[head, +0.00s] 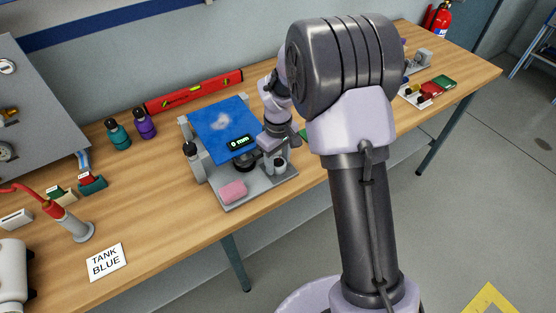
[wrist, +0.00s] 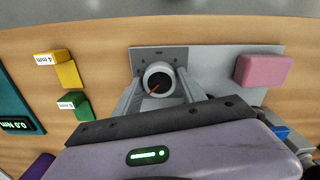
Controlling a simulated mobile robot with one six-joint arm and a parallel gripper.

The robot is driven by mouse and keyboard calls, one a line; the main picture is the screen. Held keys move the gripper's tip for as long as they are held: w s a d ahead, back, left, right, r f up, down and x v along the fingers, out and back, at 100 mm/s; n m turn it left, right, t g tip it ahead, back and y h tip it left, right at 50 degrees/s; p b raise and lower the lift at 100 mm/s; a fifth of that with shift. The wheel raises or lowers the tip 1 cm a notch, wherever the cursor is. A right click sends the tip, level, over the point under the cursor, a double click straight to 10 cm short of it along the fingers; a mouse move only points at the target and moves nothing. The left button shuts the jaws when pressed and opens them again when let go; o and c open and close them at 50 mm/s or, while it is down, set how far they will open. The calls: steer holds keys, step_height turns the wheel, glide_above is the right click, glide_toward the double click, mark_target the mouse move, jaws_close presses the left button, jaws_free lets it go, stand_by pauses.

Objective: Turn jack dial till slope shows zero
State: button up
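A grey jack fixture (head: 262,191) with a blue tilted plate (head: 222,122) stands on the bench. A small display (head: 240,143) at the plate's front edge appears to read 0 mm. A round light dial (wrist: 158,77) with a dark face and a red line shows in the wrist view; it seems to be the short cylinder (head: 280,163) at the fixture's front right. My gripper (wrist: 160,84) is over it, with one finger on each side of the dial. Whether the fingers touch it is unclear. In the head view my gripper (head: 276,146) is just above it, partly hidden.
A pink block (wrist: 263,70) lies on the fixture base. Yellow (wrist: 67,73) and green (wrist: 75,106) labelled blocks lie beside it. A display (wrist: 16,126) reads 0.0 Nm. A red level (head: 194,91) lies behind the fixture. Bottles (head: 145,124) stand behind left. A TANK BLUE card (head: 106,262) lies front left.

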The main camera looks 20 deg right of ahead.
mark_target(278, 162)
steer(key=shift+o, duration=1.3)
step_height(278, 162, up, 17)
steer(key=p, duration=0.5)
steer(key=shift+r+p, duration=0.2)
steer(key=shift+p, duration=0.2)
steer(key=s+a+r+m+t+y+b, duration=0.15)
steer(key=s+r+m+t+b, duration=0.3)
steer(key=s, duration=0.65)
steer(key=s+a+f+m+t+b, duration=0.1)
steer(key=s+m+b, duration=0.3)
steer(key=s, duration=1)
steer(key=shift+s+a+f+m, duration=0.3)
steer(key=shift+a+m, duration=0.25)
steer(key=shift+m, duration=0.3)
